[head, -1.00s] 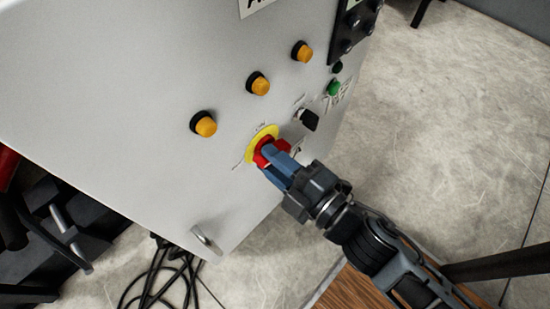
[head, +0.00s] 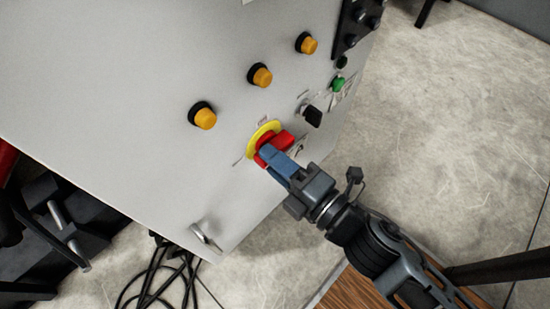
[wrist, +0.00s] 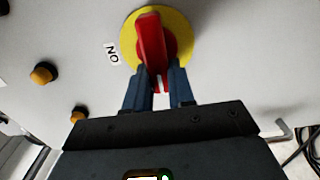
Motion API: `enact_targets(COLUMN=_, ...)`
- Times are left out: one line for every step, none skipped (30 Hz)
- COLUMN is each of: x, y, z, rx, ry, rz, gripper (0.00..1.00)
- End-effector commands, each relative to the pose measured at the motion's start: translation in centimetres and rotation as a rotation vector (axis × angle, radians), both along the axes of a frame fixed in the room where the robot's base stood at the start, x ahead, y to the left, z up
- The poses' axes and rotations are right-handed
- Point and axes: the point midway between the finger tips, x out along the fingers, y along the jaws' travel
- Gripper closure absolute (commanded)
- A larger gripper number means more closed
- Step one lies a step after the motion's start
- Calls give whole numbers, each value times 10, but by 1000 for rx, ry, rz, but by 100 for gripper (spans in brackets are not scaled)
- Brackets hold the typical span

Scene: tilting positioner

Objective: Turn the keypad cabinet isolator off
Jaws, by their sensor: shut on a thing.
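The isolator is a red rotary handle (head: 281,138) on a yellow round plate (head: 251,149), low on the front of the grey cabinet (head: 120,90). My gripper (head: 267,155) has its blue fingers at the handle. In the wrist view the fingers (wrist: 158,76) stand on either side of the near end of the red handle (wrist: 150,40) and are shut on it. The yellow plate (wrist: 182,28) surrounds the handle there. An "ON" label (wrist: 112,53) lies left of the plate, appearing upside down. My fingers hide part of the handle in the head view.
Several orange buttons (head: 261,75) run above the isolator. A black selector knob (head: 312,116) and a green button (head: 338,83) sit close to its right. A metal door handle (head: 206,237) is below, and black cables (head: 160,280) lie on the floor.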

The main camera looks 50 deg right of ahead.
Motion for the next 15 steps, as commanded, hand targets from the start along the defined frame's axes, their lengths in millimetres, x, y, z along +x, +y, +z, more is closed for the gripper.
enact_targets(x=2, y=1, z=2, rx=-4, ry=-7, rz=3, gripper=100)
enact_targets(x=2, y=1, z=2, rx=-4, ry=-7, rz=3, gripper=100)
enact_targets(x=2, y=1, z=2, rx=-4, ry=-7, rz=3, gripper=100)
enact_targets(x=2, y=1, z=2, rx=-4, ry=-7, rz=3, gripper=100)
enact_targets(x=2, y=1, z=2, rx=-4, ry=-7, rz=3, gripper=100)
enact_targets(x=2, y=1, z=2, rx=-4, ry=-7, rz=3, gripper=100)
enact_targets(x=2, y=1, z=2, rx=-4, ry=-7, rz=3, gripper=100)
enact_targets(x=2, y=1, z=2, rx=-4, ry=-7, rz=4, gripper=74)
enact_targets(x=2, y=1, z=2, rx=-4, ry=-7, rz=4, gripper=70)
enact_targets(x=2, y=1, z=2, rx=-4, ry=-7, rz=4, gripper=67)
enact_targets(x=2, y=1, z=2, rx=-3, ry=-7, rz=4, gripper=64)
enact_targets(x=2, y=1, z=2, rx=-3, ry=-7, rz=3, gripper=60)
enact_targets(x=2, y=1, z=2, rx=-3, ry=-7, rz=3, gripper=57)
enact_targets(x=2, y=1, z=2, rx=-3, ry=-6, rz=3, gripper=55)
enact_targets(x=2, y=1, z=2, rx=-2, ry=-5, rz=3, gripper=51)
